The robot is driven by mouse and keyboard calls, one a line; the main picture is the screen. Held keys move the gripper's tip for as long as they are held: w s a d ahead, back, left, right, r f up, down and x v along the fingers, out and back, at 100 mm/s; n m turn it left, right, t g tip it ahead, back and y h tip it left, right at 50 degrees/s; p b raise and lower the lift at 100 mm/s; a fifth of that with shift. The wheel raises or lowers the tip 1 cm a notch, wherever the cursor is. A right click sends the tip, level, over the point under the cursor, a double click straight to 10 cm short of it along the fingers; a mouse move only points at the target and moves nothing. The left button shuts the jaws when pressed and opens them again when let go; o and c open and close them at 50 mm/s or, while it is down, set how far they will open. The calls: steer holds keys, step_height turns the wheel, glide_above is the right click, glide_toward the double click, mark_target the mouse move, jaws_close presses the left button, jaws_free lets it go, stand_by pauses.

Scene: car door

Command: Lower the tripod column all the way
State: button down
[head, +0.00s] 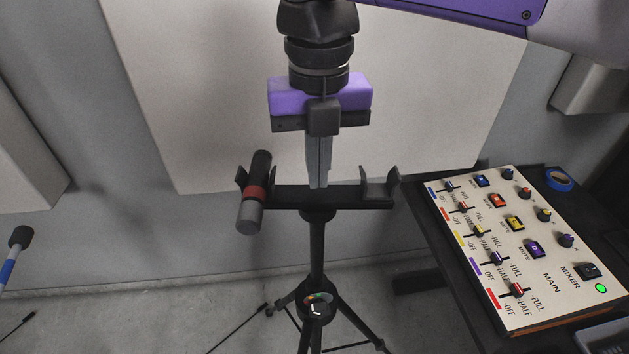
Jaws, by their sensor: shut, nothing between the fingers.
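A black tripod (317,250) stands upright on the floor in the middle of the head view. Its thin column rises from a hub to a black crossbar (340,198) with a raised cradle at each end. A collar at the hub carries a round dial (318,299) with coloured marks and a white pointer. My gripper (318,182) points down, shut and empty, in front of or just above the crossbar's middle. Whether the fingertips touch the bar cannot be told. The column's top is partly hidden by the bar.
A black and grey cylinder with a red band (255,192) lies in the left cradle; the right one is empty. A mixer (525,245) with sliders and knobs sits on a dark table at right, near blue tape (558,179). A pale panel (210,100) stands behind.

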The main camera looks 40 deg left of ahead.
mark_target(317, 239)
steer(key=shift+f+b, duration=6.6)
steer(key=shift+f, duration=5.5)
steer(key=shift+r+p, duration=2.55)
steer(key=shift+r, duration=1.55)
